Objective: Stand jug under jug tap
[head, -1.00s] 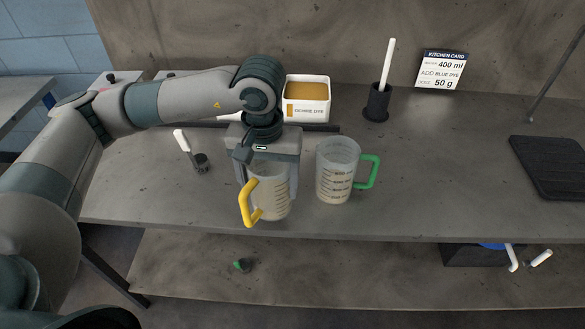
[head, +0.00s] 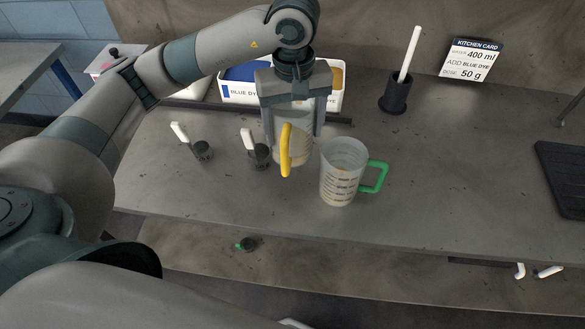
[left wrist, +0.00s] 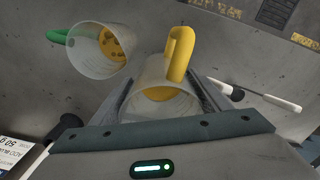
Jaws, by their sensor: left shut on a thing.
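My left gripper (head: 293,128) is shut on a clear jug with a yellow handle (head: 285,150). The jug is upright between the fingers, with its handle towards the head camera. It looks raised off the bench, but how high is hard to tell. In the left wrist view, the same jug (left wrist: 158,108) shows between the fingers with the yellow handle beyond it. A second clear jug with a green handle (head: 342,172) stands on the bench, just right of the held jug. No jug tap can be made out. My right gripper is out of view.
Dye boxes (head: 238,92) stand behind my gripper. A black holder with a white rod (head: 395,95) and a kitchen card (head: 470,61) are behind right.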

